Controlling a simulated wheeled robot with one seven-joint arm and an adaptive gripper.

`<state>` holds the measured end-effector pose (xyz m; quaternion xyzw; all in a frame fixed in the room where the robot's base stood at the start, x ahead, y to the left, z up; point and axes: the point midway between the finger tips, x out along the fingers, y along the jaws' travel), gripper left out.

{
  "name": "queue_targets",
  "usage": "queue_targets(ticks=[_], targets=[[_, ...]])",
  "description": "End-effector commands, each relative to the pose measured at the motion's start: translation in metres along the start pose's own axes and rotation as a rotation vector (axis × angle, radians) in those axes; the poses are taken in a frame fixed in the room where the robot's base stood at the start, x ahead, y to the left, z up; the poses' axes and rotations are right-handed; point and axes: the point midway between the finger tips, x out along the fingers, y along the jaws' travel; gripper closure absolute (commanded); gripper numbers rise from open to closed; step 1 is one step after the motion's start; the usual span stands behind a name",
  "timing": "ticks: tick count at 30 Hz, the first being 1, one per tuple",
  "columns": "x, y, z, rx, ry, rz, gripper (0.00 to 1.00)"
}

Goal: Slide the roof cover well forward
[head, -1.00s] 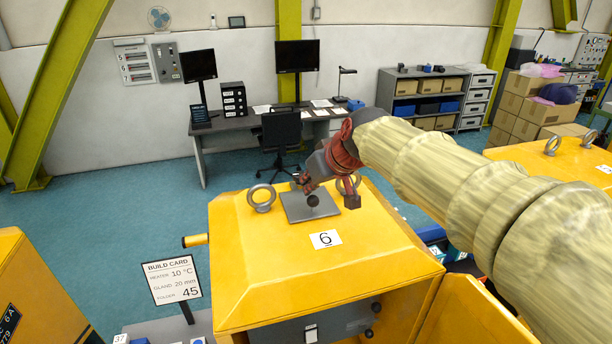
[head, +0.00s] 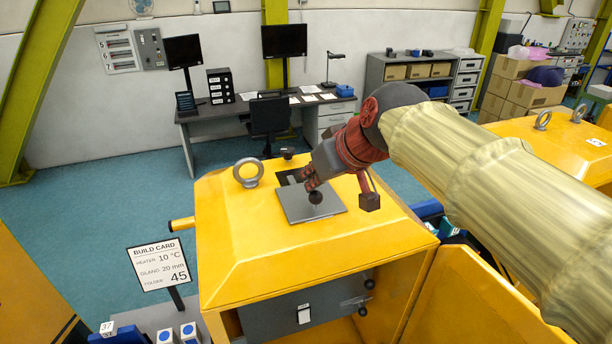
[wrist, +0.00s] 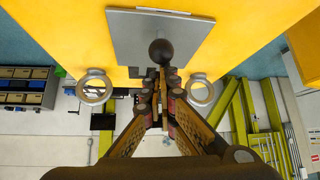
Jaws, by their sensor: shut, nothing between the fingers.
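The roof cover is a grey square plate (head: 300,212) lying flat on the sloped yellow roof of the cabinet (head: 262,245). A dark ball knob (head: 315,197) stands on it. A dark opening (head: 288,178) shows partly behind the plate's far edge. My gripper (head: 309,183) is shut and empty, low over the roof, on the far side of the knob. In the wrist view the plate (wrist: 150,38) and knob (wrist: 162,52) lie just beyond my closed fingertips (wrist: 161,82). Whether they touch the knob I cannot tell.
A lifting eye (head: 248,173) stands left of the opening; another (wrist: 201,92) shows in the wrist view. A yellow handle (head: 181,224) sticks out at the cabinet's left. A build card (head: 160,264) stands at the front left. Bare roof lies in front of the plate.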

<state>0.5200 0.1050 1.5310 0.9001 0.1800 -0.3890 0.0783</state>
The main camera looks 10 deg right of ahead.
Motion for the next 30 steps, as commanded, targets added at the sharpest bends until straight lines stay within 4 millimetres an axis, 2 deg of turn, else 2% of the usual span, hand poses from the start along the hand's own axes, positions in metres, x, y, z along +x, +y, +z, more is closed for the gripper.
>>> queue_targets(ticks=[1,12,16,30], targets=[[0.001,-0.001,0.005,0.000,-0.010,-0.002,1.00],[0.000,-0.001,0.008,0.000,-0.017,-0.003,1.00],[-0.008,-0.001,0.007,0.000,-0.016,-0.003,1.00],[-0.096,0.000,0.001,0.000,-0.005,0.001,1.00]])
